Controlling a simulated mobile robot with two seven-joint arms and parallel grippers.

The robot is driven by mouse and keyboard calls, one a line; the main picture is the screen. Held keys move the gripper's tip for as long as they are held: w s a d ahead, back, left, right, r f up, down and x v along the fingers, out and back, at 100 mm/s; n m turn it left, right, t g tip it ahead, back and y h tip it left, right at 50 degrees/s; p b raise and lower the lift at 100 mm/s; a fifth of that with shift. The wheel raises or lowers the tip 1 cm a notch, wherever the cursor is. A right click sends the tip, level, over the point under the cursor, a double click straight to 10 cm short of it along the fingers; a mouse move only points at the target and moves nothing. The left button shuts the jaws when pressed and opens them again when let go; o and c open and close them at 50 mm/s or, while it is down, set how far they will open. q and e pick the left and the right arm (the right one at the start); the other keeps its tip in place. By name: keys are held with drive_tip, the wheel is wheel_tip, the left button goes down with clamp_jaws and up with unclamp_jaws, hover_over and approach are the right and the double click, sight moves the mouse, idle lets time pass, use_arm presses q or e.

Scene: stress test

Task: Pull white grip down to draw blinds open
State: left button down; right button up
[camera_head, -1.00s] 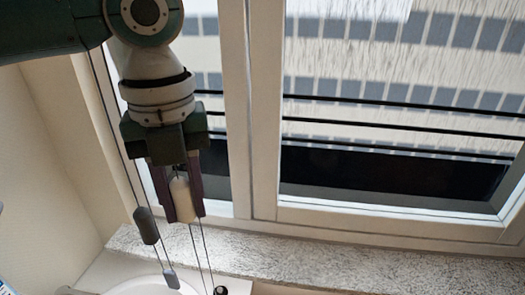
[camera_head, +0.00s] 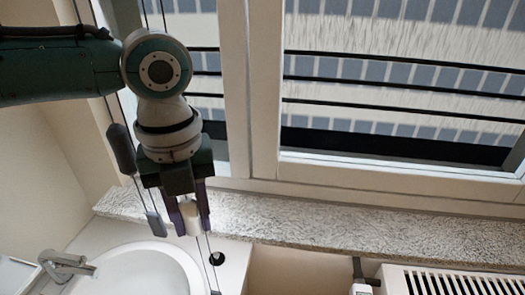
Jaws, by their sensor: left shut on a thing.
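The white grip (camera_head: 191,218) hangs on a thin cord in front of the window. My left gripper (camera_head: 190,222) comes in from the upper left, points down, and is shut on the white grip between its purple-dark fingers. A dark grey grip (camera_head: 121,149) hangs on a cord to the left, higher than the white one. Small grey weights (camera_head: 155,223) hang below on thin cords. The blinds themselves are not clearly visible. My right gripper is not in view.
The window frame (camera_head: 262,90) and granite sill (camera_head: 330,228) lie behind the gripper. A white washbasin (camera_head: 140,272) with a metal tap (camera_head: 66,264) is below left. A white radiator (camera_head: 450,281) is at lower right.

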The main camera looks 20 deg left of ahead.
sight(187, 200)
use_arm(q)
drive_tip(key=c, duration=0.6)
unclamp_jaws()
drive_tip(key=shift+r, duration=0.15)
wheel_tip(187, 200, up, 8)
drive_tip(key=b, duration=0.2)
drive_tip(key=shift+r+b, duration=0.2)
drive_tip(key=shift+b, duration=0.15)
drive_tip(key=shift+r, duration=0.65)
